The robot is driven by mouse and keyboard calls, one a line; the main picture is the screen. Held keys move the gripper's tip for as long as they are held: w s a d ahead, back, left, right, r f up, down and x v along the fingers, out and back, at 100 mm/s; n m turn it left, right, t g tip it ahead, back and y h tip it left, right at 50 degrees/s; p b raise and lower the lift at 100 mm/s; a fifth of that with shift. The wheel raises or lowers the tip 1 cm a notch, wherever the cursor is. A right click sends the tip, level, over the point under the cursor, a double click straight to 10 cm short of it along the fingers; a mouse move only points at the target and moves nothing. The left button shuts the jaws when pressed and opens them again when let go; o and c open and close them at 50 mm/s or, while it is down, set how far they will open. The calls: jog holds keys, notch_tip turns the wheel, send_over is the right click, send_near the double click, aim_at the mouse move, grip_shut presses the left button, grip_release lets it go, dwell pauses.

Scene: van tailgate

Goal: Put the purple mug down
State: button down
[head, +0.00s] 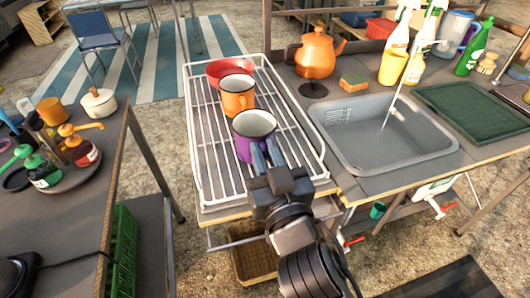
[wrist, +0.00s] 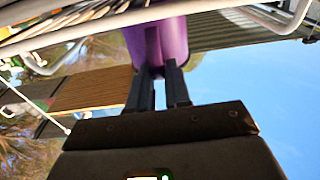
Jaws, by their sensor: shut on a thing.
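My gripper (head: 264,155) reaches in from the near side and is shut on the mug. In the wrist view the purple mug (wrist: 172,40) is at the top, with both fingers of my gripper (wrist: 164,75) closed at it. I cannot tell whether the mug's base touches the rack's wires.
An orange mug (head: 237,98) stands right behind the purple mug, with a red bowl (head: 230,71) behind that. The rack's left side has bare wires. A grey sink (head: 350,150) is to the right. A copper kettle (head: 315,55) stands behind the sink.

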jog(key=c, duration=1.1)
grip_release()
jog(key=shift+r, duration=0.1)
jog(key=shift+b+v, duration=0.95)
jog(key=shift+v, duration=5.05)
jog(key=s+d+f+m+g+h, duration=0.1)
jog(key=s+d, duration=0.5)
jog(key=s, duration=0.2)
jog(key=s+d+f+m+g+h, duration=0.1)
jog(key=s+d+f+h, duration=0.1)
jog(key=s+d, duration=0.4)
jog(key=s+d+f+m+g+h, duration=0.1)
jog(key=s+d+f+h, duration=0.1)
jog(key=s+d, duration=0.4)
jog(key=shift+s+f, duration=0.2)
jog(key=shift+s, duration=2.65)
